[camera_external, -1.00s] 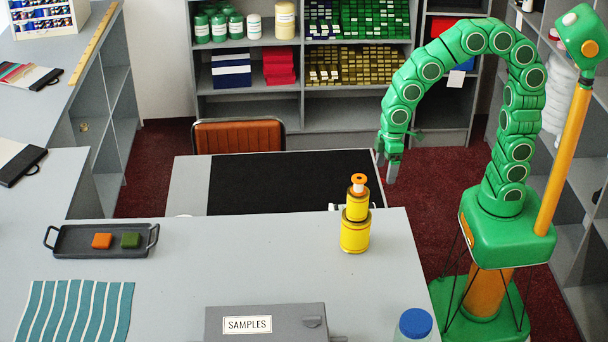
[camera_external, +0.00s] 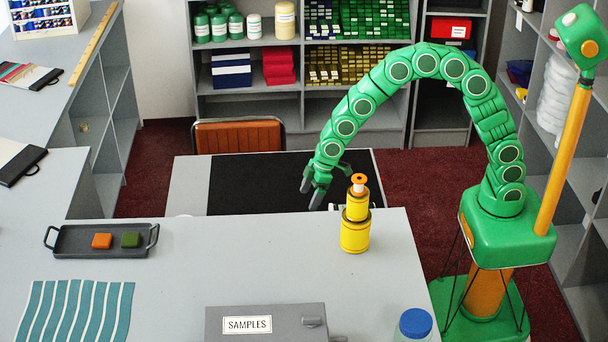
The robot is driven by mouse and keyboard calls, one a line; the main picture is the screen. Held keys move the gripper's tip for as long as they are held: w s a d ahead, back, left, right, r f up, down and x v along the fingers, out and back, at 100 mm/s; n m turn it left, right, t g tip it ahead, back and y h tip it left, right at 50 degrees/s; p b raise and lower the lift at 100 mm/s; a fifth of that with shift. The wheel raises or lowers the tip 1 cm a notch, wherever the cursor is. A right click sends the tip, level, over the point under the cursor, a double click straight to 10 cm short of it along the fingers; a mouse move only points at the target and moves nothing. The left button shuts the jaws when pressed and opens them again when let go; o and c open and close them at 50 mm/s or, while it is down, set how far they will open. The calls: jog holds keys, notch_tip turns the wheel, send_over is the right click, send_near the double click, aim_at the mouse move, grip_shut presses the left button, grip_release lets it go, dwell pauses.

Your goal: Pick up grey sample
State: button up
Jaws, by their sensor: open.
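A dark grey tray (camera_external: 75,251) on the counter at left holds an orange sample (camera_external: 102,241) and a green sample (camera_external: 131,240). A grey box labelled SAMPLES (camera_external: 285,325) stands at the front middle, its inside not visible. My gripper (camera_external: 310,197) is open, fingers pointing down. It appears in front of the black desk surface, up and left of the yellow stack. No object shows between its fingers.
A stack of yellow cylinders with an orange-topped spool (camera_external: 355,232) stands near the counter's back edge. A blue-lidded jar (camera_external: 415,326) is at front right, and a teal striped swatch (camera_external: 75,312) at front left. The counter's middle is clear. An orange chair (camera_external: 238,136) stands behind.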

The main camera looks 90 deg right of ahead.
jog(key=shift+w+d+x, duration=0.25)
jog(key=shift+d+x, duration=0.05)
jog(key=shift+x, duration=1.5)
jog(key=shift+w+d+x, duration=0.25)
jog(key=shift+w+x, duration=0.05)
jog(key=shift+x, duration=1.55)
jog(key=shift+w+d+x, duration=0.25)
jog(key=shift+d+x, duration=0.05)
jog(key=shift+x, duration=1.5)
jog(key=shift+r, duration=0.2)
jog(key=c, duration=1.1)
jog(key=shift+r, duration=0.1)
